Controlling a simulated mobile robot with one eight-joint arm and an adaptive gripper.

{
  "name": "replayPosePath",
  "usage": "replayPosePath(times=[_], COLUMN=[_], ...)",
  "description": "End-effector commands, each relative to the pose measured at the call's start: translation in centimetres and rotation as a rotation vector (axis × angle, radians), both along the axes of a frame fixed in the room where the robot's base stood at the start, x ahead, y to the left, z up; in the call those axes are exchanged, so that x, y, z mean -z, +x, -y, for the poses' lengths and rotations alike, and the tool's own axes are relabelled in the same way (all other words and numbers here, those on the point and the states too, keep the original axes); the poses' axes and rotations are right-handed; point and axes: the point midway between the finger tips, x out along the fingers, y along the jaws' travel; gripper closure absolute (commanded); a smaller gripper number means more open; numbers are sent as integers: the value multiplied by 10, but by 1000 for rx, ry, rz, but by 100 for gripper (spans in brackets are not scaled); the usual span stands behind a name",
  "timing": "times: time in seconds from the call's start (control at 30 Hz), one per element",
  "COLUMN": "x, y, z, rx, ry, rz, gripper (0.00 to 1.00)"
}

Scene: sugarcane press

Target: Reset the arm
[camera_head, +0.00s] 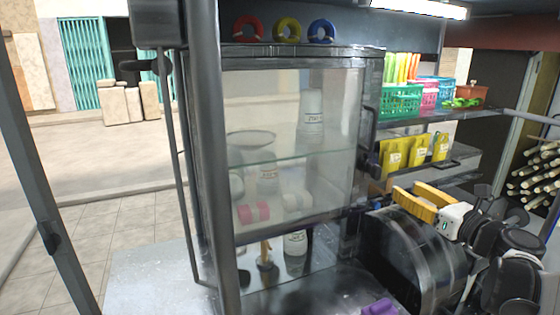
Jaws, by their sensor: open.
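My gripper (407,189) is at the right of the view, in front of the shelves. Its two yellow fingers point left and stand apart with nothing seen between them. Behind them are a white wrist part with a small green light and the black links of my arm, folded at the lower right. The gripper appears above a dark rounded machine housing (415,262) and to the right of the glass cabinet (290,110). I cannot tell its exact distance from either.
The glass cabinet holds white bottles (312,108) and a scale-like dish (250,139). Yellow pouches (418,150) and a green basket (399,103) stand on right shelves. Cane stalks (535,178) lie far right. A purple object (380,308) is at the bottom edge. Dark posts stand left.

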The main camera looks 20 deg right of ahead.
Motion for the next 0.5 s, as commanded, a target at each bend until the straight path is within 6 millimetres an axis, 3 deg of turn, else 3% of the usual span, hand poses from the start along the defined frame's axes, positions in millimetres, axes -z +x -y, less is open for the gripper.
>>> replayPosePath(times=[0.07, 0.17, 0.27, 0.37, 0.5], x=[2, 14, 38, 73, 127], y=[1, 6, 9, -1, -41], z=[-6, -33, -85, -151, -230], rx=[-8, -50, -142, -297, -585], ry=[-19, -129, -362, -708, -1282], rz=[-8, -49, -120, -186, -207], gripper=[55, 55, 55, 55, 55])
